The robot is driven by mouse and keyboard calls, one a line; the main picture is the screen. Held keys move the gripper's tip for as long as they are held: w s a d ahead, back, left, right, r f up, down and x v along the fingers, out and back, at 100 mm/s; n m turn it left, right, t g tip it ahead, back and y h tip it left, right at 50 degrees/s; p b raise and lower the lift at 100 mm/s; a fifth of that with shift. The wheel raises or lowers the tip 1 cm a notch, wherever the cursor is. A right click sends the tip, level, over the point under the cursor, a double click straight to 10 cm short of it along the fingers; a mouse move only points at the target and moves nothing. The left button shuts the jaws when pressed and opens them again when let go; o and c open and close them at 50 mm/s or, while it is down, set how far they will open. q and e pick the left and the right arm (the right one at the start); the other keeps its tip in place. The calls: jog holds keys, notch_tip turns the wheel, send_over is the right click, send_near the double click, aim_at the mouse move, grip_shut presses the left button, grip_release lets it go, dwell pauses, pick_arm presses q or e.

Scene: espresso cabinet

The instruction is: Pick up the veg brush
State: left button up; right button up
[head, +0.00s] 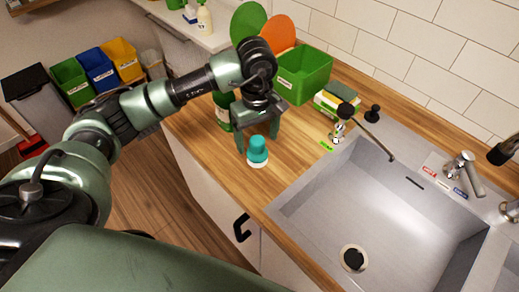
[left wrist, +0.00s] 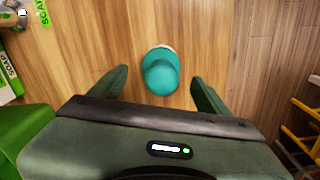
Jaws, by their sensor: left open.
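The veg brush (head: 257,152) is a small teal knob with a pale base, standing on the wooden counter left of the sink. In the left wrist view the brush (left wrist: 160,72) shows as a rounded teal top. My left gripper (head: 258,138) is open and points down over the counter at the brush. In the left wrist view its two fingertips (left wrist: 160,76) lie on either side of the brush, with a gap on both sides. How far the tips reach down beside it is hard to tell. My right gripper is not in view.
A green bin (head: 303,75) stands behind the gripper, with sponges (head: 338,97) beside it. The sink (head: 390,215) lies to the right, with a tap (head: 464,170) at its back edge. A green container (head: 222,112) is partly hidden behind my arm. Bare counter surrounds the brush.

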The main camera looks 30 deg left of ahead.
pick_arm(q)
jog(key=shift+s+f, duration=0.2)
jog(key=shift+f, duration=0.2)
notch_tip(320, 180, down, 4)
jog(key=p, duration=0.2)
jog(key=shift+d+f+p, duration=0.15)
jog(key=shift+f+p, duration=0.05)
jog(key=shift+p, duration=0.2)
jog(key=shift+f, duration=0.35)
jog(key=c, duration=1.5)
jog(key=shift+r, duration=0.1)
jog(key=shift+r, duration=0.1)
jog(key=shift+w+r+b, duration=0.1)
jog(key=shift+r+b, duration=0.2)
jog(key=shift+r, duration=0.25)
notch_tip(320, 180, up, 12)
jog(key=b, duration=0.3)
jog(key=shift+r, duration=0.2)
notch_tip(320, 180, up, 6)
send_over(258, 149)
jog(key=w+a, duration=0.1)
jog(key=w, duration=0.1)
jog(key=shift+s+r, duration=0.15)
jog(key=shift+s, duration=0.05)
